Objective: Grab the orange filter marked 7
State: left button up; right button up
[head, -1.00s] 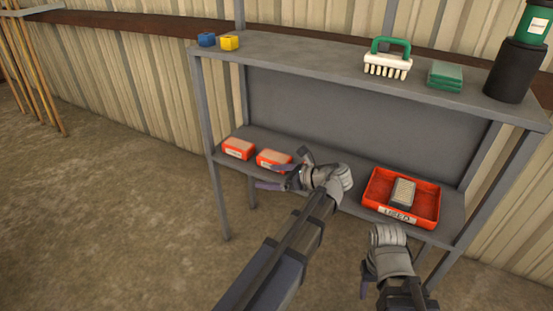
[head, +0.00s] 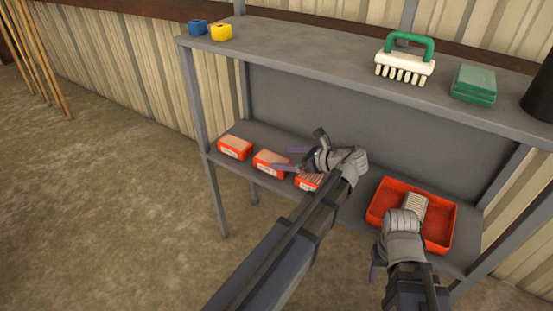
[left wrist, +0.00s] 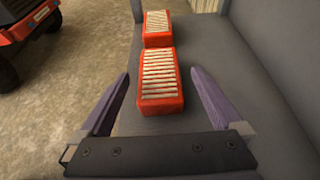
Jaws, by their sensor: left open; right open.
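Three orange-red filters with pale pleated tops lie in a row on the lower shelf: a left one (head: 234,147), a middle one (head: 271,163) and a right one (head: 308,181), partly hidden by my left gripper. No number is readable on any. My left gripper (head: 289,159) is open and empty over the middle and right filters. In the left wrist view, one filter (left wrist: 160,82) lies ahead between the spread fingers (left wrist: 160,85), with another (left wrist: 158,28) beyond it. My right gripper (head: 378,265) is in front of the shelf's right part, its fingers mostly hidden.
A red tray (head: 447,240) holding a grey filter (head: 415,204) stands right on the lower shelf (head: 345,212). A red vehicle (left wrist: 25,35) stands beyond.

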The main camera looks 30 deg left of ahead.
aim_at(267, 156)
pick_arm(q)
jog(key=shift+b+x, duration=0.5)
jog(key=shift+x, duration=0.6)
jog(key=shift+a+f, duration=0.1)
jog(key=shift+a, duration=0.15)
jog(key=b+x, duration=0.2)
jog(key=x, duration=0.3)
jog(key=shift+s+f, duration=0.1)
jog(key=c, duration=1.3)
jog(key=shift+o, duration=0.2)
notch_tip(267, 156, up, 10)
jog(key=p, duration=1)
